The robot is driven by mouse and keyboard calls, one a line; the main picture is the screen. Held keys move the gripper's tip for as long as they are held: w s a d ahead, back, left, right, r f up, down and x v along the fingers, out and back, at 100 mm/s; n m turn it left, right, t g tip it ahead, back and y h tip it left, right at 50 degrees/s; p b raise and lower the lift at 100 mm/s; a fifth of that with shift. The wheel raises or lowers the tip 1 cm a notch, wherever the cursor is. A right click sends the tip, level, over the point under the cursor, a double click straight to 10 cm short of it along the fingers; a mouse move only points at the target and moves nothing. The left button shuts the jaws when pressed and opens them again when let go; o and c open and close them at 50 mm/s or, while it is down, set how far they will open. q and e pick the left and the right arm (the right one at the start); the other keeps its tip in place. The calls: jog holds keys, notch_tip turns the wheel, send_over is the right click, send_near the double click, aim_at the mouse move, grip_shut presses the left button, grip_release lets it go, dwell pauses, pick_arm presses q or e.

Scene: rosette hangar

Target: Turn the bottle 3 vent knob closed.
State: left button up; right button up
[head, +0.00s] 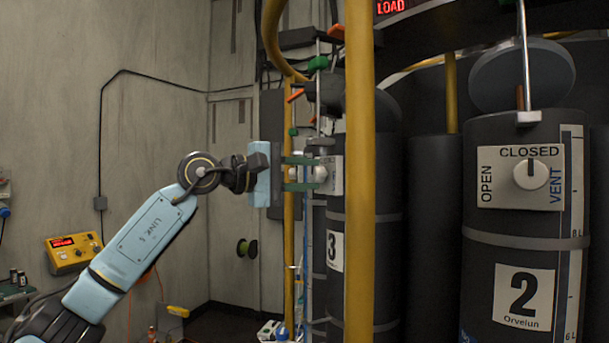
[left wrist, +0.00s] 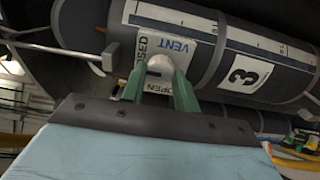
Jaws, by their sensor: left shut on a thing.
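Bottle 3 (head: 388,180) is a dark cylinder, partly hidden behind a yellow post, with a "3" label (head: 335,251). Its white vent plate (left wrist: 179,47) reads CLOSED, VENT and OPEN in the left wrist view. The pale round vent knob (left wrist: 160,66) sits on this plate; it also shows in the head view (head: 320,174). My left gripper (head: 314,174) has its green fingers shut on the knob, one on each side. The fingers cover part of the plate, and I cannot tell where the knob points. My right gripper is not in view.
A yellow post (head: 360,180) stands close to the right of my left gripper. Bottle 2 (head: 480,270) stands at the right, its vent knob (head: 531,175) pointing at CLOSED. A yellow box with a red display (head: 74,252) is at the lower left.

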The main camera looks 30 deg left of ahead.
pick_arm(q)
jog(key=o, duration=1)
jog(key=shift+s, duration=0.1)
jog(key=b+v, duration=0.4)
jog(key=v, duration=0.9)
jog(key=shift+a, duration=0.15)
